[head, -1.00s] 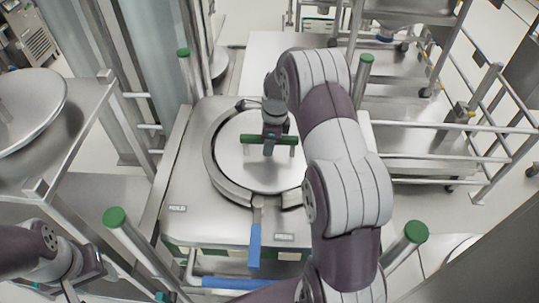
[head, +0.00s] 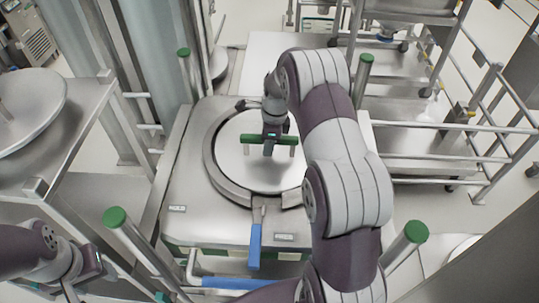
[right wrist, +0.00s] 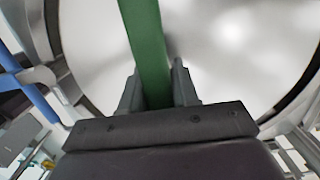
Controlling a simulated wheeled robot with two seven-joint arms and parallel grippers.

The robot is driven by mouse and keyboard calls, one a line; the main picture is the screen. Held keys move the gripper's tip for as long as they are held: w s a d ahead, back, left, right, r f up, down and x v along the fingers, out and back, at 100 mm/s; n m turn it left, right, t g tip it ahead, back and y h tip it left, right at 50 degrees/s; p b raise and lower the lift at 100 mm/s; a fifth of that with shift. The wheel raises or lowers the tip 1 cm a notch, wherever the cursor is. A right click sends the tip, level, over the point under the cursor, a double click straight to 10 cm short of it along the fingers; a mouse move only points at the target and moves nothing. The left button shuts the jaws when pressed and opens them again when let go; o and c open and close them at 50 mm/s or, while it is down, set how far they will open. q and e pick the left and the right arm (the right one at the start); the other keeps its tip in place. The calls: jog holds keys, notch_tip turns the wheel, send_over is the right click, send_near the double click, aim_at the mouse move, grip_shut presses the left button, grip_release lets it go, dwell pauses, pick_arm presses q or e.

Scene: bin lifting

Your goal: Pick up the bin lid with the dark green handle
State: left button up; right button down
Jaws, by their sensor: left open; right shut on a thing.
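The round silver bin lid (head: 255,170) lies in the round opening of a steel bin housing in the middle of the head view. It also shows in the right wrist view (right wrist: 225,50). Its dark green bar handle (head: 284,139) runs across it on short posts. My right gripper (head: 270,145) reaches down from above and is shut on the handle, which passes between its two fingers in the right wrist view (right wrist: 148,50). My left gripper (head: 88,272) is at the lower left, away from the lid, open and partly cut off by my arm and the frame.
A blue-handled lever (head: 254,246) sticks out at the housing's front. Green-capped posts (head: 115,217) stand at its corners. A steel table with a round dish (head: 30,105) is at left. Steel racks with rails (head: 430,125) stand at right.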

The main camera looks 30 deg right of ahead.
dwell(0.3)
jog(key=shift+w+r, duration=0.1)
jog(key=shift+r, duration=0.1)
jog(key=shift+w+d+r+b, duration=0.1)
jog(key=shift+w+r+b, duration=0.05)
jog(key=shift+r+b, duration=0.35)
notch_tip(320, 180, up, 3)
jog(key=shift+r+b, duration=0.1)
jog(key=shift+b, duration=0.4)
jog(key=s+d+r, duration=0.6)
jog(key=s+r, duration=0.1)
jog(key=s, duration=0.3)
jog(key=shift+s+p, duration=0.15)
jog(key=shift+p, duration=0.3)
